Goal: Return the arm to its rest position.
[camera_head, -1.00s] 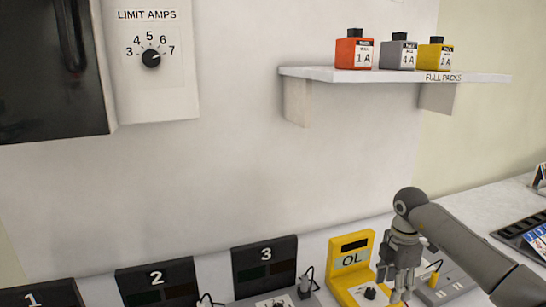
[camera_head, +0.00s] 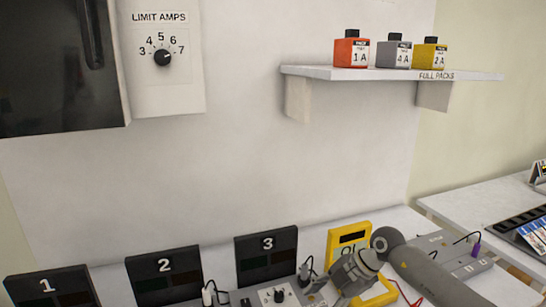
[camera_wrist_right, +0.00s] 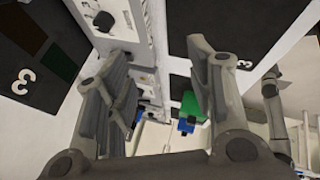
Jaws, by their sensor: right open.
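My right arm (camera_head: 425,275) comes in from the lower right in the head view. Its right gripper (camera_head: 345,283) hangs low over the bench, in front of the yellow OL unit (camera_head: 348,240) and partly covering it. In the right wrist view the two fingers of this gripper (camera_wrist_right: 158,65) stand wide apart with nothing between them. A panel marked 3 (camera_wrist_right: 30,75) lies to their left in that view. My left arm and gripper are in neither view.
Black panels 1 (camera_head: 50,287), 2 (camera_head: 165,272) and 3 (camera_head: 267,255) line the bench. A grey strip with a purple plug (camera_head: 475,249) lies right of the arm. A shelf (camera_head: 330,74) holds orange, grey and yellow packs. The wall below it is clear.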

